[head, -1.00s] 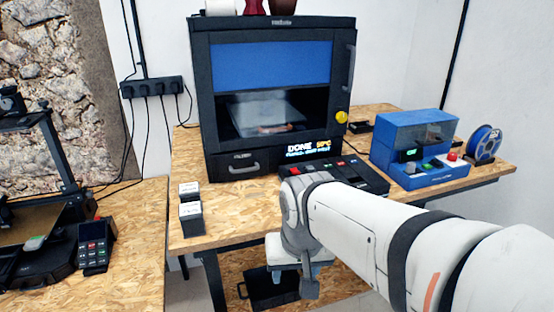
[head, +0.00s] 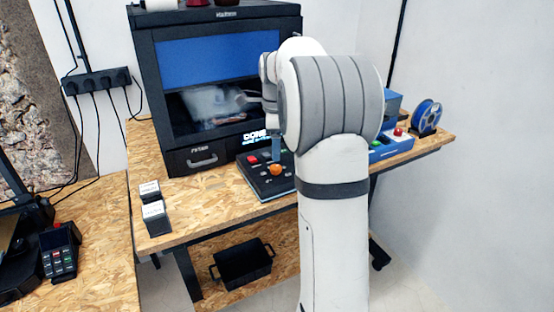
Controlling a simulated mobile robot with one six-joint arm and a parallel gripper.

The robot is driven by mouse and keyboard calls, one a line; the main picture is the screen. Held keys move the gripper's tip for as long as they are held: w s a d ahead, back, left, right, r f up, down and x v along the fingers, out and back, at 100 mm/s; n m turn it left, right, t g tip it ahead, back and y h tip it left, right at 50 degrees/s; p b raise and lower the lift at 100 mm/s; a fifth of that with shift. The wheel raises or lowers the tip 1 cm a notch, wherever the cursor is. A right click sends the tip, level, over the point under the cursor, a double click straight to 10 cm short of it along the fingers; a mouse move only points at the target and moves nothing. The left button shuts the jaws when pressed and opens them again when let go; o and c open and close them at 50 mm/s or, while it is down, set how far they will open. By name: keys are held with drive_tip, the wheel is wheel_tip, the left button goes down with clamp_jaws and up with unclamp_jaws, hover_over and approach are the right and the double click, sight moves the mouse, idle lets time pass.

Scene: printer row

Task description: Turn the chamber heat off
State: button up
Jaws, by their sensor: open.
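The black enclosed printer (head: 150,60) stands on the chipboard table, with a blue upper panel and a clear window. Its display (head: 256,136) reads "DONE"; my arm hides the rest of the readout. The black control box (head: 252,180) in front of it has a red button (head: 252,159) and an orange knob (head: 275,170), with other small controls partly covered. My gripper (head: 276,149) points down just above and behind the orange knob. One bluish finger shows; the wrist hides much of the rest. It holds nothing that I can see, and I cannot tell whether it touches the box.
Two small labelled blocks (head: 153,217) stand at the table's left front. A black bin (head: 242,264) is on the lower shelf. Bare tabletop lies left of the control box.

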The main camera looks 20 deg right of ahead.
sight(276, 167)
wheel_tip(276, 167, down, 6)
drive_tip(key=shift+r, duration=0.1)
drive_tip(key=shift+c, duration=0.3)
